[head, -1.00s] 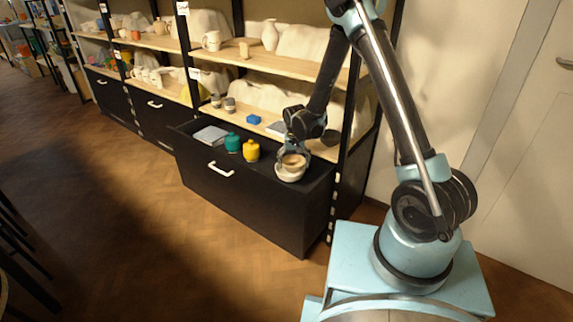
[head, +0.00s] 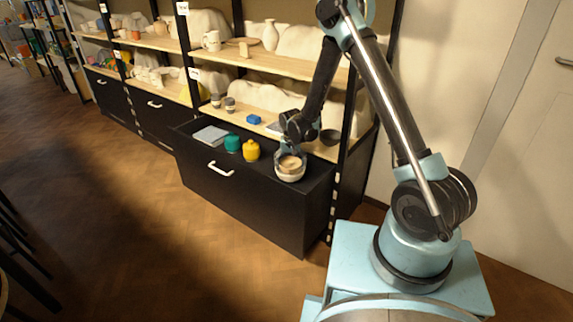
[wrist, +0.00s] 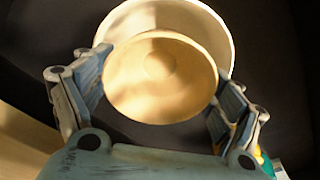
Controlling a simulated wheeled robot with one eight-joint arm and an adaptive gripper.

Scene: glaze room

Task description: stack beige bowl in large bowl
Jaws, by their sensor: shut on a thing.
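The beige bowl (head: 290,162) is between the fingers of my gripper (head: 289,156) at the right end of the black drawer unit. In the wrist view the two fingers of my gripper (wrist: 157,92) press on opposite sides of the beige bowl (wrist: 160,77). The large bowl (head: 289,177) is paler and wider, and stands on the black surface beneath it. In the wrist view the large bowl (wrist: 217,35) shows behind the beige bowl, past its far edge. The beige bowl hides the rest, so I cannot tell whether the two touch.
A yellow jar (head: 251,151) and a teal jar (head: 232,143) stand left of the bowls, with a grey slab (head: 209,135) beyond them. A dark bowl (head: 330,137) and a small blue block (head: 253,119) are on the shelf behind. A black shelf post rises at the right.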

